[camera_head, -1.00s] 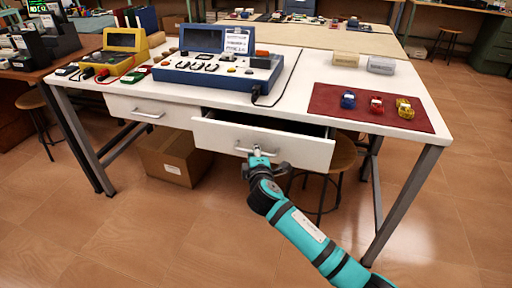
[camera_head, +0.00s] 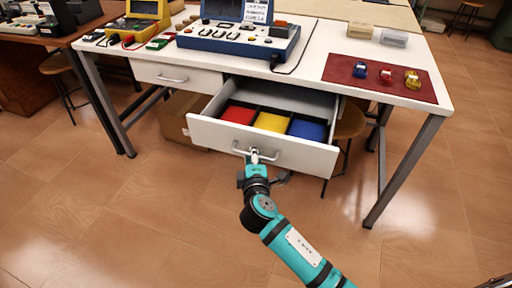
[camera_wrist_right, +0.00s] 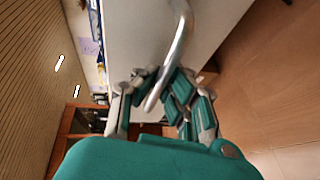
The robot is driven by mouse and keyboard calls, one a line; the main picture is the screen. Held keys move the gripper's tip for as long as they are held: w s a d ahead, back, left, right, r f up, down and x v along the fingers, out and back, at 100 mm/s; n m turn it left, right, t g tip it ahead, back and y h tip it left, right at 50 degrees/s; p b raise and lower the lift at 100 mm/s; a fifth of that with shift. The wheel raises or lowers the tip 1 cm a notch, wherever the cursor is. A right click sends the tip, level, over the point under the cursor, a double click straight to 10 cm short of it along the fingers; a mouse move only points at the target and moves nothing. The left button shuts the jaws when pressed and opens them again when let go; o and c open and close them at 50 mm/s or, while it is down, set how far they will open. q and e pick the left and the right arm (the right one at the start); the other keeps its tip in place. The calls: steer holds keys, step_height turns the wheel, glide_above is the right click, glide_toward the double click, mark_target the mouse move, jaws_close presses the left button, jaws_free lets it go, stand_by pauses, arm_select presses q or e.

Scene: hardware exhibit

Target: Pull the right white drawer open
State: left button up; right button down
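The right white drawer (camera_head: 262,141) stands well out from under the white table. Its inside shows a red, a yellow and a blue compartment (camera_head: 306,129). My right gripper (camera_head: 254,158) is at the metal handle (camera_head: 240,150) on the drawer front. In the right wrist view the handle (camera_wrist_right: 180,40) runs between the fingers (camera_wrist_right: 160,78), which close around it; the exact contact is partly hidden. The left white drawer (camera_head: 178,77) is shut. My left gripper is not in view.
The white table (camera_head: 318,68) carries a blue instrument case (camera_head: 238,40) and a dark red mat (camera_head: 340,72) with small blue, red and yellow objects. A cardboard box (camera_head: 174,121) and a stool (camera_head: 350,121) stand beneath. The floor in front is clear.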

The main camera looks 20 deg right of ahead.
steer(key=shift+a+r, duration=0.1)
steer(key=c, duration=1.4)
jaws_free()
steer(key=shift+s, duration=0.1)
steer(key=v, duration=1.2)
